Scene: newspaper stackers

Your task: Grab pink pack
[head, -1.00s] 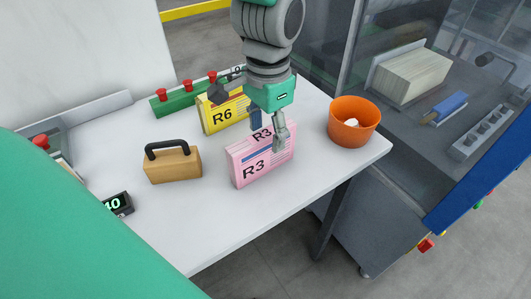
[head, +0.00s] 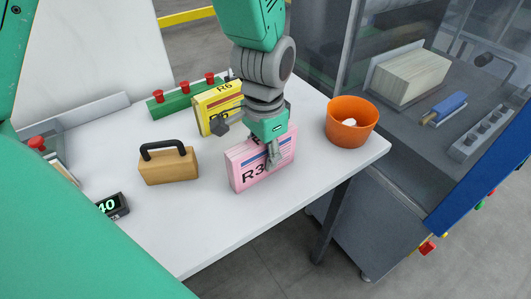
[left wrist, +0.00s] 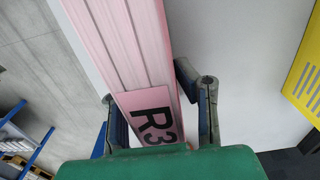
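The pink pack (head: 245,178) marked R3 stands upright near the table's front edge in the head view. My left gripper (head: 272,160) is over its right part, pointing down, with a finger in front of its face. In the left wrist view the pink pack (left wrist: 125,45) runs between the two spread fingers of my left gripper (left wrist: 150,90). One finger is on each side of the pack, close to it. A narrow gap shows at the right finger; I see no firm grip. My right gripper is not in view.
A yellow R6 pack (head: 212,108) stands behind, near the wrist. An orange bucket (head: 351,121) is to the right and a tan block with a black handle (head: 168,167) to the left.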

